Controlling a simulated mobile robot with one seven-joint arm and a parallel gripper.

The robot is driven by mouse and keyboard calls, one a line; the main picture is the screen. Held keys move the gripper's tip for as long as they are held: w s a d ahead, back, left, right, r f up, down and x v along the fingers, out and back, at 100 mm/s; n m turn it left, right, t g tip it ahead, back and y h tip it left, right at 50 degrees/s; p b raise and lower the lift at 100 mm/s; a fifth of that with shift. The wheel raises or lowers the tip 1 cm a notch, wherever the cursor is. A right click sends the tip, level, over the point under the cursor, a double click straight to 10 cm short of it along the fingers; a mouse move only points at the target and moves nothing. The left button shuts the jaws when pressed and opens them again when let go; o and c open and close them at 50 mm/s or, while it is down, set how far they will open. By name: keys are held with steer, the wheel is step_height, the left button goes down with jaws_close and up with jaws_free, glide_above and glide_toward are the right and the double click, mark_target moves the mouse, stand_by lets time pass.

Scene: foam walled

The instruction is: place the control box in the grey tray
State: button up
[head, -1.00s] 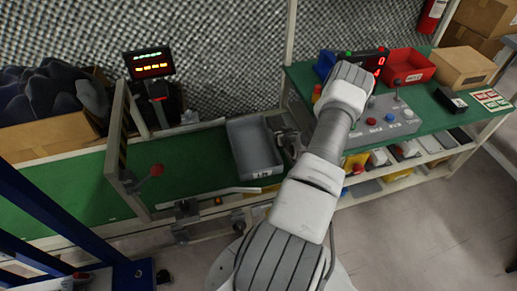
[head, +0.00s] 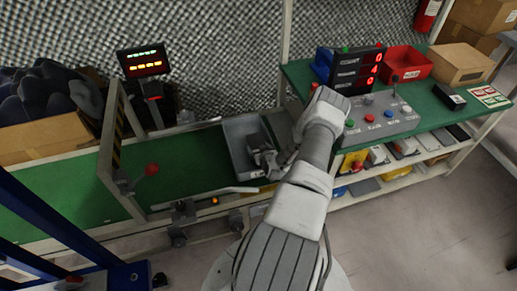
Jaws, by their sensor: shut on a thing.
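The grey tray (head: 234,137) stands on the green conveyor, left of my arm, with its open top facing up. My gripper (head: 262,163) is over the right part of the tray, pointing down and overlapping its inside. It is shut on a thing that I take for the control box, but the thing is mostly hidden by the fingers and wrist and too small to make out. I cannot tell whether it touches the tray floor.
A grey button panel (head: 382,118) with a joystick, a red bin (head: 405,64), a cardboard box (head: 460,62) and a small black box (head: 449,96) stand on the green bench at right.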

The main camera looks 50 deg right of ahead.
steer(key=shift+f, duration=0.2)
steer(key=o, duration=1.5)
steer(key=shift+r, duration=0.1)
steer(key=shift+r, duration=0.15)
steer(key=p+v, duration=0.2)
steer(key=v, duration=1)
steer(key=shift+p, duration=0.4)
